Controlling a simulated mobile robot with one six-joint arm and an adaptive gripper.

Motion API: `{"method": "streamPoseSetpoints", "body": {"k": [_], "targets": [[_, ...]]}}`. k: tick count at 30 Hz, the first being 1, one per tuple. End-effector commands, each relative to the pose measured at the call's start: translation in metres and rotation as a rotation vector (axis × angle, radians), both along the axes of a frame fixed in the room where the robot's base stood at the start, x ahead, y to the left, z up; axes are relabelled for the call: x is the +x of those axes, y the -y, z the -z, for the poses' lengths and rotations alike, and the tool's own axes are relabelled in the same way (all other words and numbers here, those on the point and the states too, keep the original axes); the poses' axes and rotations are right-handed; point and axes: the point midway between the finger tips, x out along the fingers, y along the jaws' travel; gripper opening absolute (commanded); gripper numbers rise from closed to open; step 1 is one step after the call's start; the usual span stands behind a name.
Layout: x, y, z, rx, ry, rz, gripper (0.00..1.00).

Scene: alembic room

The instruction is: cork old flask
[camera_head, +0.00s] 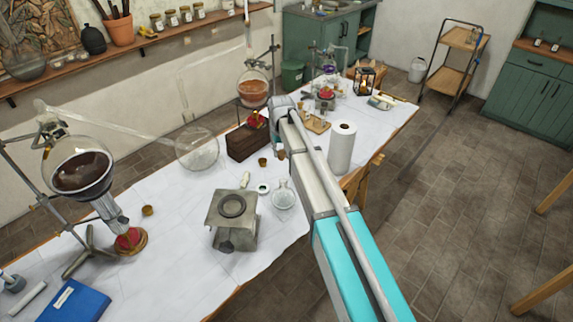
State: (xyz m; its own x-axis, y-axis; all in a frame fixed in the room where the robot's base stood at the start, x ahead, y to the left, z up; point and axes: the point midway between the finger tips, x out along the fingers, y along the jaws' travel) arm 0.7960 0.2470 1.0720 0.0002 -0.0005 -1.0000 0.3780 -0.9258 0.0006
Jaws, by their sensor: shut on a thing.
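My gripper (280,148) hangs below the end of my arm over the worktable, small and partly hidden by the arm. It is shut on a small brown cork (281,155), which shows just at its tip. A small clear glass flask (284,196) stands upright on the white cloth near the table's front edge, below the gripper in the picture. Its narrow neck points up and looks open. The held cork is apart from the flask's neck.
Other brown corks lie on the cloth, one by the wooden box (249,140) and one at left (147,210). A metal burner (232,218) stands left of the flask, a paper roll (342,148) to its right. Large glassware (80,172) fills the left.

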Motion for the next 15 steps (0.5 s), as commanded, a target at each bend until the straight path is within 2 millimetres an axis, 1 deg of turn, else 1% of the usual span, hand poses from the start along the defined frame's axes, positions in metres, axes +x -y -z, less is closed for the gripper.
{"method": "streamPoseSetpoints", "body": {"k": [1, 6, 10, 15], "targets": [[0.000, 0.001, 0.011, -0.001, 0.000, 0.000, 0.06], [0.000, 0.003, 0.032, -0.002, 0.001, 0.001, 0.06], [0.000, 0.005, 0.045, -0.002, 0.001, 0.001, 0.06], [0.000, 0.006, 0.052, -0.003, 0.001, 0.002, 0.06]]}}
